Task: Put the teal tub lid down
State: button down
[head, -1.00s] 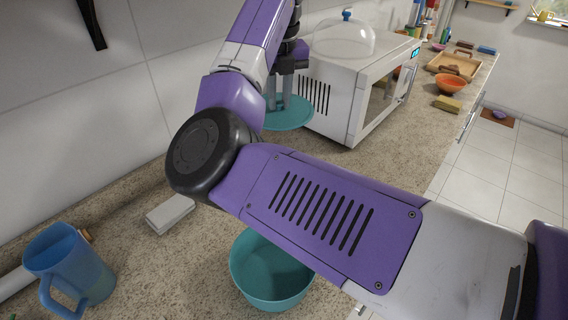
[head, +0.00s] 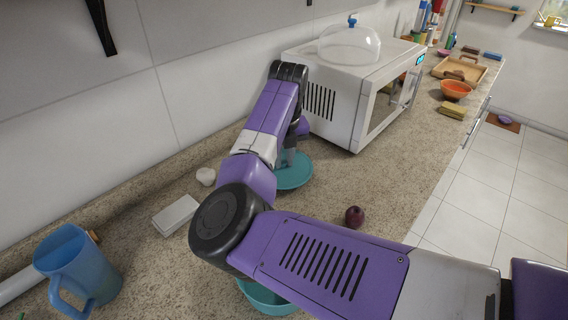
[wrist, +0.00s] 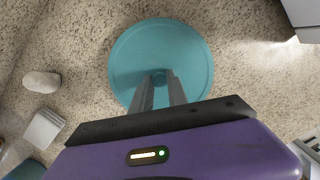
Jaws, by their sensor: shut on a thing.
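The teal tub lid (head: 293,174) is a flat round disc with a small knob in its middle. In the wrist view the lid (wrist: 188,62) lies face-on below my gripper (wrist: 161,76), whose two fingers are shut on the knob. In the head view my gripper (head: 288,158) is partly hidden by my arm. The lid is level and low over the counter, left of the microwave; I cannot tell whether it touches the counter. A teal tub (head: 265,298) is mostly hidden under my arm at the bottom.
The white microwave (head: 345,95) with a clear dome (head: 349,46) stands behind the lid. A white box (head: 176,215), a small white round thing (head: 206,176) and a blue jug (head: 77,268) are at left. A dark red onion-like thing (head: 354,216) lies near the front edge.

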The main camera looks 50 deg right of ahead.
aim_at(286, 170)
jog(key=shift+f, duration=1.1)
jog(key=shift+f, duration=0.15)
jog(key=c, duration=1.3)
grip_release()
notch_tip(286, 170, up, 12)
jog(key=s+b, duration=0.1)
jog(key=shift+s+a, duration=0.15)
jog(key=shift+a, duration=0.2)
